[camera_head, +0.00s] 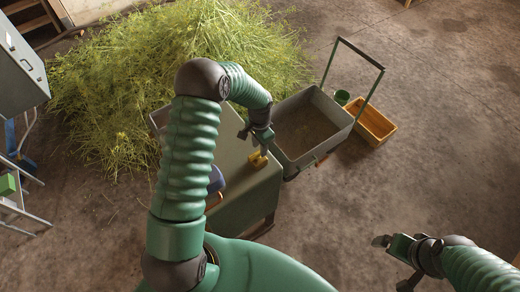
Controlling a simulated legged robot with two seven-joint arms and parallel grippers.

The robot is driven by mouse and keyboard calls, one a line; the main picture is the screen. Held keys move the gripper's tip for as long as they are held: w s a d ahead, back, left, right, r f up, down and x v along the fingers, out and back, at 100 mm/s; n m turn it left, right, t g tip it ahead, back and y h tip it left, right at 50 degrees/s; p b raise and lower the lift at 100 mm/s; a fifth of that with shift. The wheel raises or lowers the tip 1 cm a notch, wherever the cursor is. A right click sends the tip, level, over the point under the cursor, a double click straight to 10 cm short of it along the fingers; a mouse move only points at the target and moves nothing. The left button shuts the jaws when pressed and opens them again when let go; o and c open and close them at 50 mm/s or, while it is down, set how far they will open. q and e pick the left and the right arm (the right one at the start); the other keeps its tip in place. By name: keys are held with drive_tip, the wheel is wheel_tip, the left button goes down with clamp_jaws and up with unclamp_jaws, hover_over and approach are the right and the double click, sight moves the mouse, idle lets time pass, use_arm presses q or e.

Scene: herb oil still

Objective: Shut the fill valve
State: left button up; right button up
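I cannot make out for sure which part is the fill valve. A small yellow piece (258,160) sits at the right edge of the grey-green box-shaped unit (240,190), and I cannot tell whether it is a valve handle. My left gripper (259,143) is just above this yellow piece, pointing down. Its fingers are small and dark, and I cannot tell whether they touch it or how far apart they are. My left arm crosses the middle and hides part of the unit. My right gripper (394,262) is at the lower right over bare floor, its fingers apart and empty.
A grey cart tub (340,115) with a green handle stands against the unit's right side. Cut herbs (110,80) are heaped behind. A grey cabinet (18,75) stands left. Floor at right is clear.

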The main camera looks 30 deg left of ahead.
sight(257, 153)
use_arm(q)
drive_tip(key=f, duration=0.2)
drive_tip(key=a+f, duration=0.1)
drive_tip(key=shift+s+f, duration=0.2)
drive_tip(key=shift+f, duration=0.15)
drive_tip(key=shift+a+f, duration=0.25)
drive_tip(key=shift+w+d, duration=0.1)
drive_tip(key=shift+d, duration=0.15)
drive_tip(key=shift+c, duration=0.8)
drive_tip(key=shift+d+r, duration=0.15)
drive_tip(key=shift+d, duration=0.15)
clamp_jaws()
use_arm(e)
drive_tip(key=shift+s+a+r, duration=0.1)
drive_tip(key=shift+a+r, duration=0.25)
drive_tip(key=shift+r, duration=0.2)
use_arm(q)
drive_tip(key=shift+a, duration=0.25)
use_arm(e)
drive_tip(key=shift+a, duration=0.2)
